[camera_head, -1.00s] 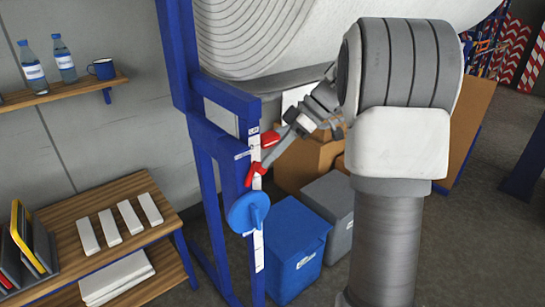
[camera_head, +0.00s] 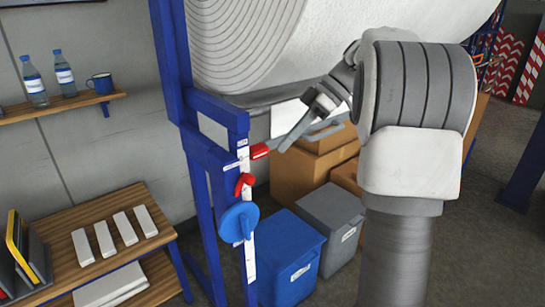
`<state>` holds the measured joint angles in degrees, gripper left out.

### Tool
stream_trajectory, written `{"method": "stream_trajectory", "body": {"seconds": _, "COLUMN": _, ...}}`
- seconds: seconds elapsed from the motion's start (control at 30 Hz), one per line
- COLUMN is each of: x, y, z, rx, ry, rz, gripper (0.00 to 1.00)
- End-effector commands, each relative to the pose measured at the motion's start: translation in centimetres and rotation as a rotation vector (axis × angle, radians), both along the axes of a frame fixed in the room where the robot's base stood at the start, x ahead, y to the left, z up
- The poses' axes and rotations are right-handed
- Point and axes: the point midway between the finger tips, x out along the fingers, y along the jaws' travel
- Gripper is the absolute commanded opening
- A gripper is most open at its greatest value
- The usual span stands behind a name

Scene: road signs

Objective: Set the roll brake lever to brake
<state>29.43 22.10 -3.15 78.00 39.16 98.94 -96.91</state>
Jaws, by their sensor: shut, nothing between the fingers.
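A white strip with small labels (camera_head: 250,262) runs down the front of a blue post. Two red parts sit on it: an upper red handle (camera_head: 259,151) pointing right and a lower, hooked red handle (camera_head: 244,183). The labels are too small to read, so I cannot tell which is the roll brake lever. A blue round knob (camera_head: 238,222) is below them. My gripper (camera_head: 281,149) is shut and empty, its tip just right of the upper red handle. I cannot tell whether they touch.
The blue frame (camera_head: 172,60) holds a large white roll (camera_head: 330,40) above. A blue bin (camera_head: 288,262), a grey bin (camera_head: 330,215) and cardboard boxes (camera_head: 310,165) stand behind. A wooden shelf unit (camera_head: 75,235) is at the left.

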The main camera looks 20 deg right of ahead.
Motion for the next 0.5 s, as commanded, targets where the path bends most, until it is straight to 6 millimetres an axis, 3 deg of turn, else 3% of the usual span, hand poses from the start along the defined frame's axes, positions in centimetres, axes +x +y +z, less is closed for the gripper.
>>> {"method": "stream_trajectory", "body": {"seconds": 0.2, "x": -0.11, "y": -1.22, "z": 1.13, "rx": 0.001, "ry": 0.001, "rz": 0.001, "gripper": 0.0}}
{"method": "stream_trajectory", "body": {"seconds": 0.5, "x": -0.13, "y": -1.32, "z": 1.24, "rx": 0.001, "ry": 0.001, "rz": 0.001, "gripper": 0.0}}
